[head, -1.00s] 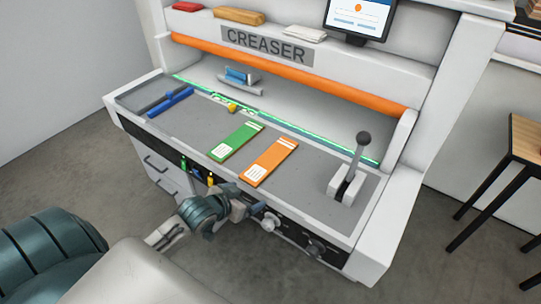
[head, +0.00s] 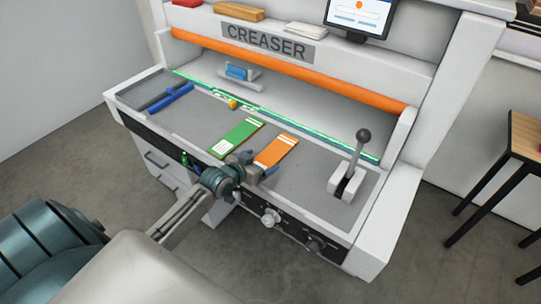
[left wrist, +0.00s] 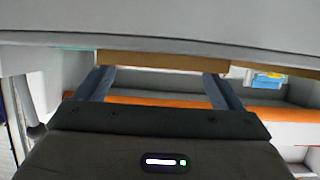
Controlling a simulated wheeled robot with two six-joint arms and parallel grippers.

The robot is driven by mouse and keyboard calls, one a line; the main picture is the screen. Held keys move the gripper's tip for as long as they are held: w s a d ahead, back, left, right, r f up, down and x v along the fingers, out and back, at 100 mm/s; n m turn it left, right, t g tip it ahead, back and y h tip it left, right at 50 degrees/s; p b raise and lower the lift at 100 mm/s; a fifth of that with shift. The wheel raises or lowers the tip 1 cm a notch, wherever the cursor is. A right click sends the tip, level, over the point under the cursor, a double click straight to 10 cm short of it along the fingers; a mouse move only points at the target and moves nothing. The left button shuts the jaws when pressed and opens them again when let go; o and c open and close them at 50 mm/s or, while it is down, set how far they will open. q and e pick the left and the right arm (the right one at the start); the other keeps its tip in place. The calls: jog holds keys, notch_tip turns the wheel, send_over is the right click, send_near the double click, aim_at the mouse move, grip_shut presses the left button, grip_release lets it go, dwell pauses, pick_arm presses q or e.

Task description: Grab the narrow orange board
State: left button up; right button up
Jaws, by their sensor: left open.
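The narrow orange board (head: 277,150) lies on the grey bed of the creaser, with white print at its far end. My left gripper (head: 257,166) is open at its near end and hides that end. In the left wrist view the two fingers of the left gripper (left wrist: 160,80) point at a brown board edge (left wrist: 160,65), apparently the orange board's. I cannot tell whether the fingers straddle it or stop just short. My right gripper is not in view.
A green board (head: 237,137) lies close to the left of the orange one. A lever (head: 362,150) stands on the right of the bed, and a blue tool (head: 172,99) lies at the left. An orange bar (head: 290,71) spans the back. Knobs (head: 270,217) line the front panel.

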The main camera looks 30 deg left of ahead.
aim_at(270, 156)
pick_arm(q)
jog(key=x, duration=0.3)
jog(key=shift+w+d+p, duration=0.1)
jog(key=shift+w+p, duration=0.1)
jog(key=shift+p, duration=0.2)
jog(key=shift+w+f, duration=0.15)
jog(key=shift+w, duration=0.05)
jog(key=shift+s, duration=0.1)
jog(key=shift+c, duration=0.9)
jog(key=c, duration=0.9)
